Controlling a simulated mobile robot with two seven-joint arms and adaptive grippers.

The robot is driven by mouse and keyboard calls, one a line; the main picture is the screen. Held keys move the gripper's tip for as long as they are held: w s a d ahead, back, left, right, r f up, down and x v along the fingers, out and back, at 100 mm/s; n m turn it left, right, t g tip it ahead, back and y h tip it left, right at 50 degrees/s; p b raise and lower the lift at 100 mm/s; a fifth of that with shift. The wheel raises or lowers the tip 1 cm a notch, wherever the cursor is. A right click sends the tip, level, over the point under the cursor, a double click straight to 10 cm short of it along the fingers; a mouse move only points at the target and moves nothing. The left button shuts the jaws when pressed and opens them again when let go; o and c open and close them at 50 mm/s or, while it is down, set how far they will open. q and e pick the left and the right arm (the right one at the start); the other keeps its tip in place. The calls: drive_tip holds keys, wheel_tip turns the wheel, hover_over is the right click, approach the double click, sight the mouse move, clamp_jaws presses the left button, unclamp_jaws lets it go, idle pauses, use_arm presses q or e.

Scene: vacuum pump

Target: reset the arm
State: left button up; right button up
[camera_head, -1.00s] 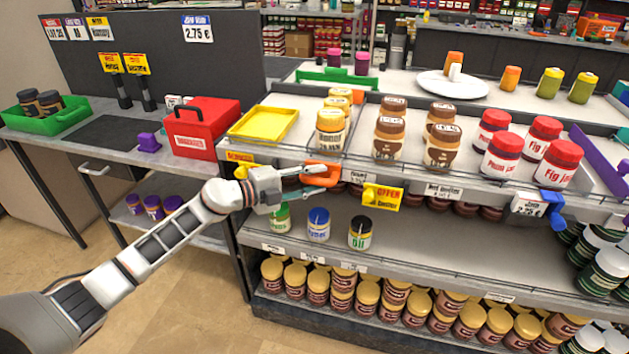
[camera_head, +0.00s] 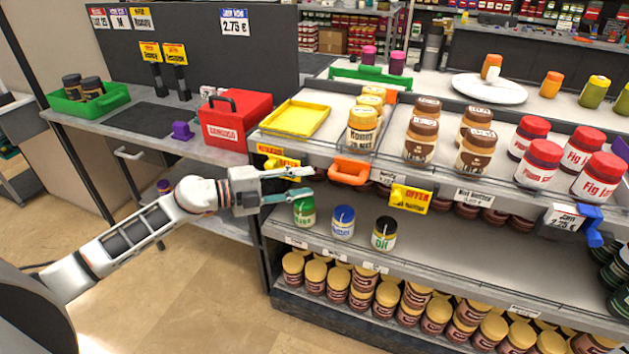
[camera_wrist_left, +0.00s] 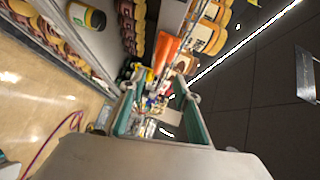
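My left gripper (camera_head: 306,184) is open, with its two fingers apart and nothing seen between them. It is in front of the shelf edge, just left of the orange clip (camera_head: 350,171) on the price rail. One fingertip appears near the green-lidded jar (camera_head: 304,211) in the head view; I cannot tell whether they touch. In the left wrist view the open fingers (camera_wrist_left: 158,98) spread over a tilted view of the shelves, and the orange clip (camera_wrist_left: 164,52) shows beyond them. My left arm reaches in from the lower left. My right gripper is not in view.
A blue-lidded jar (camera_head: 342,222) and a black-lidded jar (camera_head: 384,233) stand on the middle shelf. Above are a yellow tray (camera_head: 297,118) and several jars. A red toolbox (camera_head: 236,119) and green crate (camera_head: 90,99) are on the left counter. Floor (camera_head: 200,290) is clear.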

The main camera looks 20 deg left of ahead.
use_arm(q)
drive_tip(key=shift+s+a, duration=0.15)
idle(0.3)
drive_tip(key=s+d+f+n+y, duration=0.2)
drive_tip(key=s+f+n+y, duration=0.2)
drive_tip(key=s+f+n, duration=0.6)
drive_tip(key=s+d+f+n+y, duration=0.3)
drive_tip(key=s+f+n+y, duration=0.2)
drive_tip(key=s+f+n, duration=0.6)
drive_tip(key=s+f, duration=0.6)
drive_tip(key=f, duration=0.2)
drive_tip(key=shift+s+d, duration=0.2)
drive_tip(key=shift+s, duration=0.1)
drive_tip(key=shift+f, duration=0.1)
